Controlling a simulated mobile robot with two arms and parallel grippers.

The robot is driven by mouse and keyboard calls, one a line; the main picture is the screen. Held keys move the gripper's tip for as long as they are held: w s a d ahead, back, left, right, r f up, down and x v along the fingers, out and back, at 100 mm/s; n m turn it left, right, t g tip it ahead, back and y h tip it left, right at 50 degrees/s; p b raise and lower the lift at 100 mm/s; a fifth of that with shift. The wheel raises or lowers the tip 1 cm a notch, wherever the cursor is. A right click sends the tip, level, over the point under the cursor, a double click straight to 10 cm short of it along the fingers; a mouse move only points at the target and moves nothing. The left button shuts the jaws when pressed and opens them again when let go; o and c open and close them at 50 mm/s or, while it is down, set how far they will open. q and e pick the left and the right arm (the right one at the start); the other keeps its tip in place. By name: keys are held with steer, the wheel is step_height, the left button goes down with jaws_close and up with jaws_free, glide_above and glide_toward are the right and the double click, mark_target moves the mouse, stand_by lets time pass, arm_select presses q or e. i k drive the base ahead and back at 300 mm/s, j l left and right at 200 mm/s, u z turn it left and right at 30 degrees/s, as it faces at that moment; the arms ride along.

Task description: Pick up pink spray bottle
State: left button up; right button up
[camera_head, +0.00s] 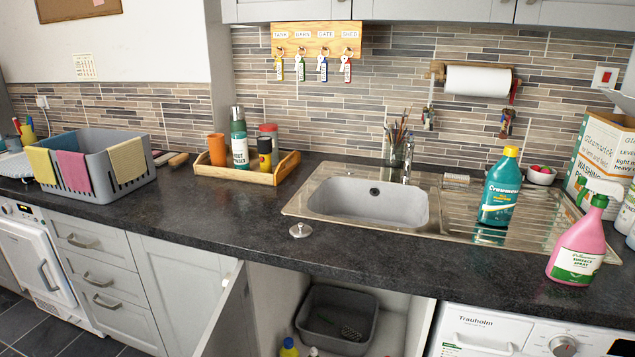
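The pink spray bottle (578,246) stands upright on the dark counter at the right, near the front edge. Neither of my grippers shows in the head view.
A teal bottle with a yellow cap (500,190) stands on the drainer (455,205), left of the pink bottle. A cardboard box (603,150) and white bottles (626,212) crowd the right. The sink (368,203) is empty. A cupboard door (226,318) stands open below. The counter's middle is mostly clear.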

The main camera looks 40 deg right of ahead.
mark_target(578, 254)
steer(key=z, duration=2.85)
